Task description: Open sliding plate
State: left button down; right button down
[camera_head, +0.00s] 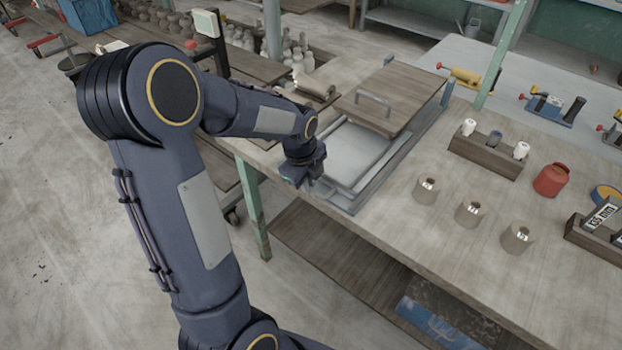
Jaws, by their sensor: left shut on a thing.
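A wooden sliding plate (410,90) with a metal bar handle (373,100) on top lies over the far part of a grey metal frame (385,170) on the workbench. The near part of the frame is uncovered and shows a pale flat surface (352,152). My left gripper (312,184) is at the near left corner of the frame, away from the wooden plate's handle. It is shut on a small grey part at that edge, mostly hidden by the fingers. My right gripper is out of view.
On the workbench (440,240), right of the frame, stand several metal cylinders (470,212), a wooden holder (485,155) and a red jar (551,180). A green post (503,50) rises behind. Clay pots (297,60) stand at the back left.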

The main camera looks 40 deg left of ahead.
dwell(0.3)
pick_arm(q)
jog(key=c, duration=1.5)
grip_release()
jog(key=shift+r, duration=0.1)
notch_tip(320, 180, up, 8)
jog(key=s, duration=0.1)
jog(key=shift+s+f, duration=0.25)
